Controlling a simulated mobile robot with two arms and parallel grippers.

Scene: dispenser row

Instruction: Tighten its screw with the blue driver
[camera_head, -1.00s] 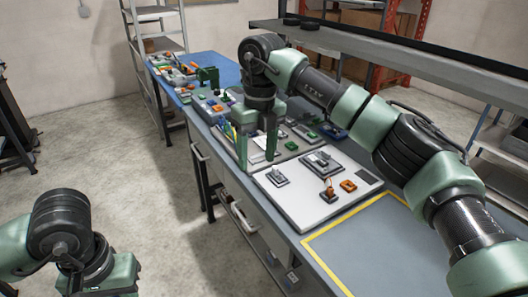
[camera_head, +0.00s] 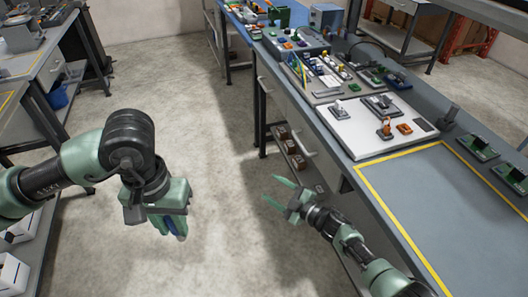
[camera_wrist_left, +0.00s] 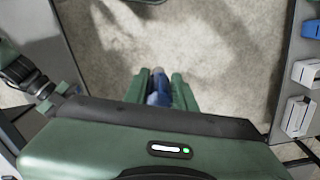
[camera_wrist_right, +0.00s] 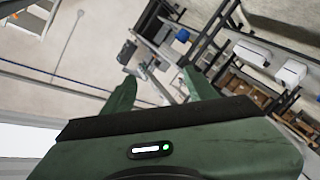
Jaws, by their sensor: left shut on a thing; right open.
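My left gripper (camera_head: 171,226) hangs over the floor in the head view, left of the bench, fingers pointing down. It is shut on the blue driver (camera_wrist_left: 157,92), whose blue handle shows between the two green fingers in the left wrist view. The driver's tip is not clear. My right gripper (camera_head: 277,193) is open and empty, over the floor beside the bench's front edge. In the right wrist view its fingers (camera_wrist_right: 155,98) stand apart with nothing between them. A white board (camera_head: 349,141) on the bench carries grey fixtures and an orange part (camera_head: 386,127). No screw can be made out.
The bench (camera_head: 430,200) runs along the right, with a yellow-taped area clear in front. Green devices (camera_head: 480,149) stand at its right. A parts tray with colored pieces (camera_head: 324,97) lies beyond the white board. Another workbench (camera_head: 30,62) stands at left. Floor between is free.

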